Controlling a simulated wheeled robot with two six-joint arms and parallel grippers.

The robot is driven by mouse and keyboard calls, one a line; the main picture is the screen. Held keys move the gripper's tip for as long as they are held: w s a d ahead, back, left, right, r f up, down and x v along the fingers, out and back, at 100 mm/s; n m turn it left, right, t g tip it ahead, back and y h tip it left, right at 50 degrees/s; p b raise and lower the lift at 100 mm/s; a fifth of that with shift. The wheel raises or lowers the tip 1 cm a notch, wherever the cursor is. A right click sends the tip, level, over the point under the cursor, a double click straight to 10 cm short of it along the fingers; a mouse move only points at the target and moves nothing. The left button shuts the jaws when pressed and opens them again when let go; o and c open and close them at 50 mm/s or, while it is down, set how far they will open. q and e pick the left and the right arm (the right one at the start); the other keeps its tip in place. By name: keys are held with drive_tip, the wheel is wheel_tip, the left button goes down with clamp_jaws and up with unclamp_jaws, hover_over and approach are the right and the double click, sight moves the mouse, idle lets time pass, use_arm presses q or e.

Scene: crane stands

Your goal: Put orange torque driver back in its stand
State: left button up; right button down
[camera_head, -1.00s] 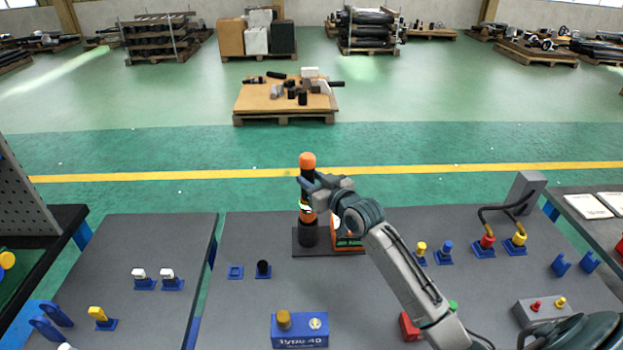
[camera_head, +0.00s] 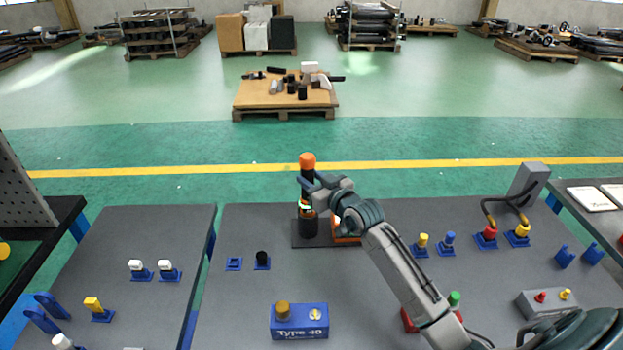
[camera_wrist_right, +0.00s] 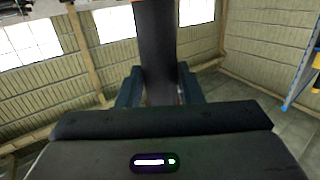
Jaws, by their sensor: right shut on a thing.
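The torque driver (camera_head: 307,162) has an orange top and a dark shaft and stands about upright at the back of the middle bench. My right gripper (camera_head: 313,184) is shut around its dark shaft below the orange top. In the right wrist view the dark shaft (camera_wrist_right: 158,50) runs up between the two fingers. The stand is a black cup (camera_head: 308,226) on a dark base plate (camera_head: 309,243). The driver's lower end is in line with the cup and meets its mouth; how deep it sits is hard to see. My left gripper is not in view.
An orange item (camera_head: 344,238) beside the cup is partly hidden by my right arm. A blue box marked "Type 40" (camera_head: 300,322) stands nearer the front. Yellow and blue knobs (camera_head: 422,242) stand right of my arm. The bench left of the stand is mostly clear.

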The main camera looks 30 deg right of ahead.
drive_tip(key=shift+f, duration=0.25)
drive_tip(key=c, duration=0.9)
unclamp_jaws()
drive_tip(key=shift+f, duration=0.2)
drive_tip(key=shift+s, duration=0.15)
drive_tip(key=shift+s+d+r+p, duration=0.1)
drive_tip(key=shift+s+r+p, duration=0.2)
drive_tip(key=shift+s+p, duration=0.45)
drive_tip(key=shift+s+d+p, duration=0.2)
drive_tip(key=shift+s+p, duration=0.6)
drive_tip(key=shift+s, duration=0.8)
drive_tip(key=shift+s, duration=0.1)
